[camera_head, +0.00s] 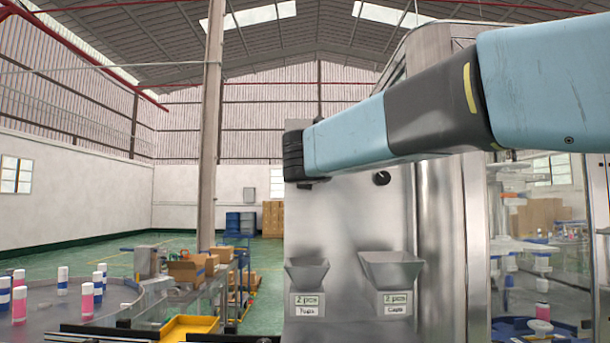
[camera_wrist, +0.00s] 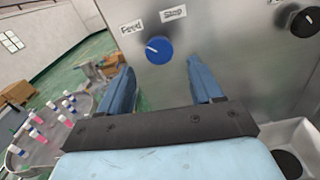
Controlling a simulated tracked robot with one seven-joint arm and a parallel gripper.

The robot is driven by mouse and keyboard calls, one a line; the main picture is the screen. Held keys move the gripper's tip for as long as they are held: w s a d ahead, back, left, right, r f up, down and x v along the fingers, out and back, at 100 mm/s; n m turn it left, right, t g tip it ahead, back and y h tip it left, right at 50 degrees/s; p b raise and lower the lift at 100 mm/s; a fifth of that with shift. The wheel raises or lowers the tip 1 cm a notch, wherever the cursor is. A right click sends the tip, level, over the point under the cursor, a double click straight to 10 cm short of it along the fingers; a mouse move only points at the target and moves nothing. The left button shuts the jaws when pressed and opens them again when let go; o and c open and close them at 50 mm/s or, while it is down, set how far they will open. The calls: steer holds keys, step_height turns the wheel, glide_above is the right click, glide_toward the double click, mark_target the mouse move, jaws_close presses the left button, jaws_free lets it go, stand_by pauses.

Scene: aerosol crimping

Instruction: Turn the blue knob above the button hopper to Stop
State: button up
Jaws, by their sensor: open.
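The blue knob (camera_wrist: 158,49) sits on the upright metal panel in the wrist view. Its white mark points up and left, toward the "Feed" label (camera_wrist: 131,27). The "Stop" label (camera_wrist: 173,13) is above and to the right of the knob. My gripper (camera_wrist: 161,67) is open, with its two blue fingers below and to either side of the knob, and nothing between them. Whether they touch the panel cannot be told. In the head view my arm hides the knob and the fingers. The left hopper (camera_head: 307,272) stands low on the panel, its label too small to read surely.
A black knob (camera_head: 382,178) is to the right on the panel, also in the wrist view (camera_wrist: 304,20). Below it is a second hopper (camera_head: 391,268). At left are a round table (camera_head: 60,318) with several bottles and a yellow tray (camera_head: 188,328).

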steer(key=shift+w, duration=2.25)
steer(key=shift+c, duration=0.3)
